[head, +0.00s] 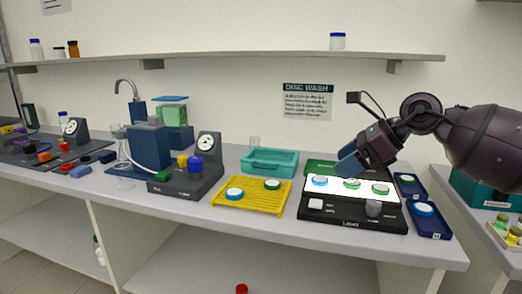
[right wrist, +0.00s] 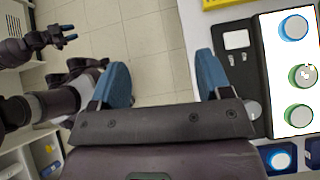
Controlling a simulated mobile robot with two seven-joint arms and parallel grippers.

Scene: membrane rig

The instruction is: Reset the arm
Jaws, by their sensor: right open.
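Three discs lie on the lit panel: a blue-rimmed one (head: 320,181) and two green-rimmed ones (head: 351,184) (head: 380,188). My left gripper (right wrist: 66,35) shows small at the top left of the right wrist view, away from the bench; its opening is unclear. It is outside the head view.
A yellow rack (head: 252,207) with two discs and a teal tray (head: 270,161) lie left of the panel. Navy trays (head: 435,233) with discs lie at its right. A dark device with a dial (head: 208,146) stands further left. A shelf (head: 230,58) runs above the bench.

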